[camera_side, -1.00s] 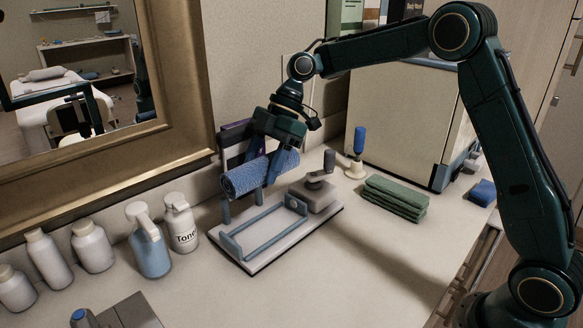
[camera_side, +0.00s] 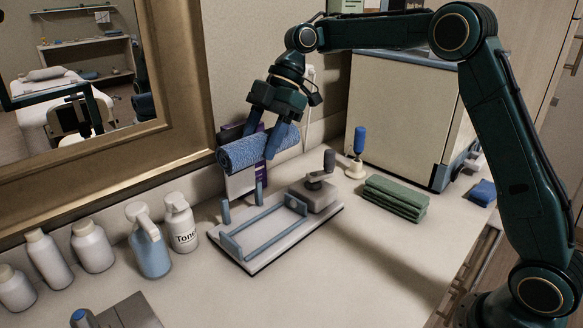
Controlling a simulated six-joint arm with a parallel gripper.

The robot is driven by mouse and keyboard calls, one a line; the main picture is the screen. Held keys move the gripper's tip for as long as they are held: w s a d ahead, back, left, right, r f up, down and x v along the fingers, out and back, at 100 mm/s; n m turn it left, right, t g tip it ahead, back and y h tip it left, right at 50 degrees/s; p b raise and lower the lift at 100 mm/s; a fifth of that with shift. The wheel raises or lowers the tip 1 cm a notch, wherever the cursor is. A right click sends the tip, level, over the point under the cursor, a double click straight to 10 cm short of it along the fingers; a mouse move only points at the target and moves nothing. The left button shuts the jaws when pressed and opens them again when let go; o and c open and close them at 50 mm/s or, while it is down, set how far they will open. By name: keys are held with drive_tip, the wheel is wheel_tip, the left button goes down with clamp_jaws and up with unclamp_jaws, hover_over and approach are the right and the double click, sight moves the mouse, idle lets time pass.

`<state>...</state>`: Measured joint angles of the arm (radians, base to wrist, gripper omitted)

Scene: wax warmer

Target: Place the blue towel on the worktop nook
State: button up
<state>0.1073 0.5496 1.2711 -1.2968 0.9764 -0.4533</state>
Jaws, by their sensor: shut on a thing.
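The blue towel (camera_side: 241,153) is rolled up, with a ribbed surface. My gripper (camera_side: 263,143) is shut on it around its middle, one finger showing in front of the roll. The towel hangs clear in the air, lying roughly level, above the back of a grey stand (camera_side: 262,262) with blue rails and posts. No part of the worktop (camera_side: 330,285) is clearly marked as the nook, so I cannot tell which spot it is.
A purple and white box (camera_side: 240,184) stands behind the towel. White bottles and a blue pump bottle (camera_side: 152,254) stand at left. Folded green towels (camera_side: 395,198), a blue-handled tool (camera_side: 358,150) and a large cabinet (camera_side: 402,120) are at right.

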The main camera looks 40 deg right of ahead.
wheel_tip(320, 180, down, 19)
drive_tip(key=shift+r, duration=0.2)
drive_tip(key=shift+d+r, duration=0.3)
drive_tip(key=shift+r, duration=0.1)
idle(0.4)
drive_tip(key=shift+a+r+m+t, duration=0.1)
drive_tip(key=shift+r+m+t, duration=0.3)
drive_tip(key=shift+r, duration=0.8)
wheel_tip(320, 180, up, 10)
drive_tip(key=s+d+f+m+t+h, duration=0.1)
drive_tip(key=d+m+t, duration=0.15)
drive_tip(key=m, duration=0.35)
drive_tip(key=m+t+h, duration=0.3)
drive_tip(key=m, duration=0.4)
approach(289, 132)
drive_tip(key=x, duration=0.5)
drive_tip(key=shift+w+a+f, duration=0.1)
drive_tip(key=shift+w+f, duration=0.15)
drive_tip(key=shift+f, duration=0.05)
drive_tip(key=d+f+m+h, duration=0.2)
drive_tip(key=d+m, duration=0.2)
drive_tip(key=d, duration=0.8)
drive_tip(key=shift+w+d+f+h, duration=0.3)
drive_tip(key=shift+d, duration=0.05)
